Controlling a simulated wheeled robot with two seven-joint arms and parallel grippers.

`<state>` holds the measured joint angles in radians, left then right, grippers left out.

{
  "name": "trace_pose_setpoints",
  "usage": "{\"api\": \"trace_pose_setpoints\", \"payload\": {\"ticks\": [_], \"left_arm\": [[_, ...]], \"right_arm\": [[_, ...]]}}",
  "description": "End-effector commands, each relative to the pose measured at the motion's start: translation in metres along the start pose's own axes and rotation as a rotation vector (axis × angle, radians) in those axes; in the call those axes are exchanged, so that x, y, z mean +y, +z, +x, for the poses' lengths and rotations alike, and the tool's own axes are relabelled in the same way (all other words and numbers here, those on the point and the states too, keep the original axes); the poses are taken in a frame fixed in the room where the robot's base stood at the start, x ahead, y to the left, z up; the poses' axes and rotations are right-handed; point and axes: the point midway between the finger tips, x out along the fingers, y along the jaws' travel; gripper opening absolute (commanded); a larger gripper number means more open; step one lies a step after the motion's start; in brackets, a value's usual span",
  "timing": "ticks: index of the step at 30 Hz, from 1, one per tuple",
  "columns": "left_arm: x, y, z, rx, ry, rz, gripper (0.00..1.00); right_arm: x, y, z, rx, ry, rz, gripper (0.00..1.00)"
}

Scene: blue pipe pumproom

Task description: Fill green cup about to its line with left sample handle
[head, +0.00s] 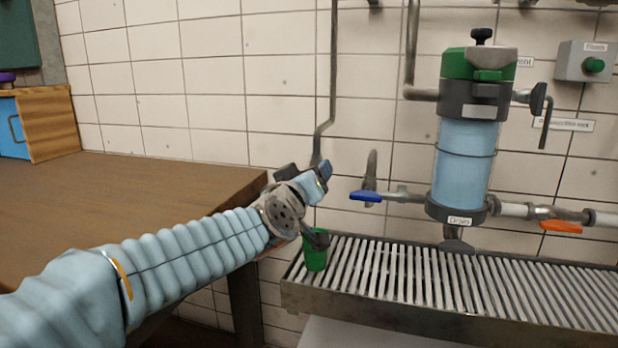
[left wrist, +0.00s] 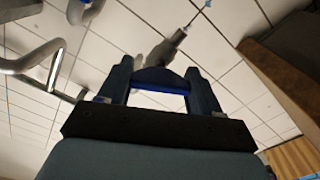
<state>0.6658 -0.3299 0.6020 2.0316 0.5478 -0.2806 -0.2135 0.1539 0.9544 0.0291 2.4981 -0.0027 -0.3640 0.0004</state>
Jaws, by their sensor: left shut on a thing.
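The green cup (head: 315,260) stands upright at the left end of the slatted drain tray, below my left gripper. Its line and contents cannot be made out. My left gripper (head: 308,176) is shut at the lower end of a thin wall pipe (head: 331,80). In the left wrist view its two fingers (left wrist: 160,92) are closed around a blue handle (left wrist: 161,79), the left sample handle, with a grey fitting (left wrist: 165,47) beyond it. In the head view the gripper hides much of this valve. A dark piece shows just above the cup. My right gripper is not in view.
A second blue handle (head: 366,196) sits on a pipe right of my gripper. A sight-glass vessel (head: 465,160) with pale blue contents and an orange handle (head: 561,227) are further right. A brown table (head: 150,195) stands left. The drain tray (head: 375,309) is otherwise clear.

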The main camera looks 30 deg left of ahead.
Motion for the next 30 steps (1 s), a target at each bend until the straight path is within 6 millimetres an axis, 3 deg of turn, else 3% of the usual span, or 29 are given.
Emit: {"api": "trace_pose_setpoints", "payload": {"ticks": [18, 19, 21, 24, 30], "left_arm": [[-0.0002, 0.0008, 0.0001, -0.002, 0.0, -0.052, 0.33], [-0.0002, 0.0008, 0.0001, -0.002, 0.0, -0.052, 0.67], [-0.0002, 0.0008, 0.0001, -0.002, 0.0, -0.052, 0.78], [-0.0002, 0.0006, 0.0001, -0.001, 0.0, -0.052, 0.89], [-0.0001, 0.0003, 0.0, -0.001, 0.0, -0.051, 0.89]], "right_arm": [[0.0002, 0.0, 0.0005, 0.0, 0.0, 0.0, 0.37], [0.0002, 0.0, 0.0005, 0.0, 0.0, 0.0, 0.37], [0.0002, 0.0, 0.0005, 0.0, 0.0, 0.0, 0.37], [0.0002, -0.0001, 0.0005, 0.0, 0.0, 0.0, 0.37], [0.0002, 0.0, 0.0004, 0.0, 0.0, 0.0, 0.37]]}}
